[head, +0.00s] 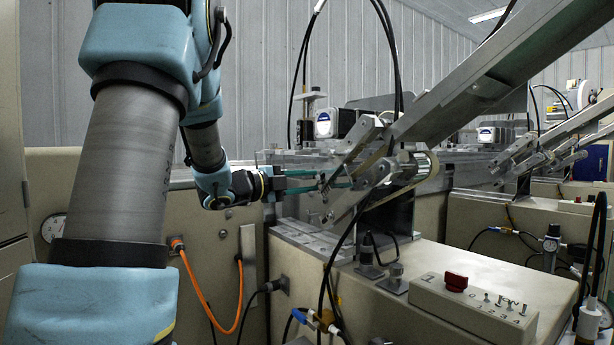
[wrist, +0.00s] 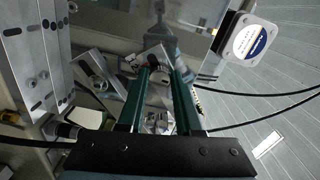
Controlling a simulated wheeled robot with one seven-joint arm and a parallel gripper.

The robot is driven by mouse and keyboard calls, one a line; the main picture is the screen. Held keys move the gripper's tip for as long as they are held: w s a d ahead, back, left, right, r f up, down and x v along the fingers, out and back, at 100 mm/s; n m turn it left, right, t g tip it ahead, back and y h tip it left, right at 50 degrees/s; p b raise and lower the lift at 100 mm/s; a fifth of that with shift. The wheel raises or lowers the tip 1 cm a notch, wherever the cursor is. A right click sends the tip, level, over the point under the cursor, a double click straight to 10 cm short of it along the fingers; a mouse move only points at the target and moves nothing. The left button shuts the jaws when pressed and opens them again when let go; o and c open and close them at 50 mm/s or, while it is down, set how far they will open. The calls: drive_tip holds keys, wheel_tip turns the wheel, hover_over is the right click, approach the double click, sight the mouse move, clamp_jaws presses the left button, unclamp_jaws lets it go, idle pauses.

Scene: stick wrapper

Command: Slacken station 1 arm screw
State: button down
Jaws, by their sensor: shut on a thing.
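My gripper (head: 335,181) reaches in from the left with its long green fingers at the metal arm linkage (head: 372,172) of the nearest station. In the wrist view the two green fingers (wrist: 162,74) run up to a metal bracket, with a small dark part of the arm screw (wrist: 155,69) between their tips. The jaws are shut on this screw, with the fingers standing apart by its width. The screw's head is mostly hidden by the fingertips and linkage. I cannot tell how far it is turned.
A sloping metal chute (head: 470,85) rises right above the linkage. A control box with a red switch (head: 456,281) sits on the beige cabinet in front. Black cables hang close to the linkage. A white-faced motor (wrist: 250,42) stands right in the wrist view. More stations stand behind right.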

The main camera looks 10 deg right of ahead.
drive_tip(key=n+p, duration=0.4)
drive_tip(key=n, duration=0.2)
drive_tip(key=shift+n+p, duration=0.3)
drive_tip(key=n+p, duration=0.2)
drive_tip(key=n, duration=0.1)
drive_tip(key=shift+p, duration=0.35)
drive_tip(key=shift+s+f+n+p, duration=0.1)
drive_tip(key=shift+f+n+p, duration=0.05)
drive_tip(key=shift+n+p, duration=1.05)
drive_tip(key=shift+n, duration=0.3)
drive_tip(key=c, duration=0.6)
unclamp_jaws()
drive_tip(key=b+v, duration=0.1)
drive_tip(key=v, duration=0.9)
drive_tip(key=shift+s+a, duration=0.25)
drive_tip(key=shift+a, duration=0.05)
